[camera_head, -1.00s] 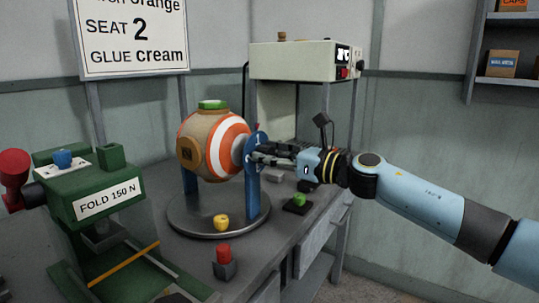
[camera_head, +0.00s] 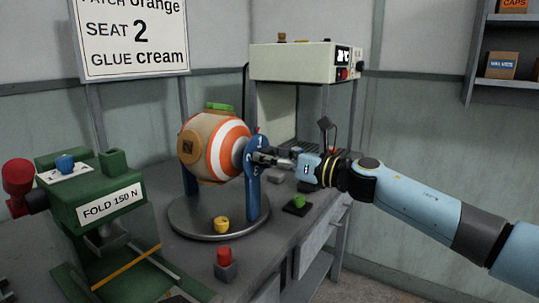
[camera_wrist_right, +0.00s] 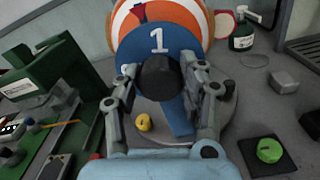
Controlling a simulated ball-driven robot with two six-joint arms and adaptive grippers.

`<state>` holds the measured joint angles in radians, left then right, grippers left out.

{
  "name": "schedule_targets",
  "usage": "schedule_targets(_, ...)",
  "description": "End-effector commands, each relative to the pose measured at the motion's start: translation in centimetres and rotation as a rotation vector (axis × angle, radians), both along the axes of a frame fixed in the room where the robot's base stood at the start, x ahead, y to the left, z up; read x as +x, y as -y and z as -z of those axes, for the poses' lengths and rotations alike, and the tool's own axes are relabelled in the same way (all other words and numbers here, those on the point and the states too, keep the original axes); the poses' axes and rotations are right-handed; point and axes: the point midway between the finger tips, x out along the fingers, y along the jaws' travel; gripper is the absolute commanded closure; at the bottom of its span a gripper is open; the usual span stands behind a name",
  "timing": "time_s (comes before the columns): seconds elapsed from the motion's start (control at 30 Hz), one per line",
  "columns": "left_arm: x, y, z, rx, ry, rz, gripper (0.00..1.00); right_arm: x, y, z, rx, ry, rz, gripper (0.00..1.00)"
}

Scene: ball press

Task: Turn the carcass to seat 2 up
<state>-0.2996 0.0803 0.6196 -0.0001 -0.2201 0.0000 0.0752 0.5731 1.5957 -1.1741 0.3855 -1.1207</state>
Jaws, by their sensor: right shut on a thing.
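The carcass (camera_head: 207,157) is a tan ball with orange and white bands, held between blue posts on a round grey base (camera_head: 190,228). A dark square patch faces left and a green piece sits near its top. On its right is a blue disc (camera_head: 251,172); in the right wrist view the disc (camera_wrist_right: 187,47) shows a white "1" at the top. My right gripper (camera_head: 262,158) is shut on the dark knob (camera_wrist_right: 159,77) at the disc, with one finger each side in the wrist view. My left gripper is not in view.
A green press (camera_head: 92,185) marked FOLD 150 N stands at front left. A yellow piece (camera_head: 221,224) lies on the round base. A red-topped block (camera_head: 224,264) and a green button (camera_head: 299,201) are on the bench. A cream machine (camera_head: 290,62) stands behind.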

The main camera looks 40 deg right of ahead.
Motion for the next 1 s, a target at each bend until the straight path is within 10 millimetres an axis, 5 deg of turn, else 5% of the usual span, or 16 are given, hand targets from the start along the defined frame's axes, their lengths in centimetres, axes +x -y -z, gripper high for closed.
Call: schedule_targets(1.0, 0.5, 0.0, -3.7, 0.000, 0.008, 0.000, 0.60, 0.1, 0.3, -0.1, 0.470, -0.193, 0.004, 1.00)
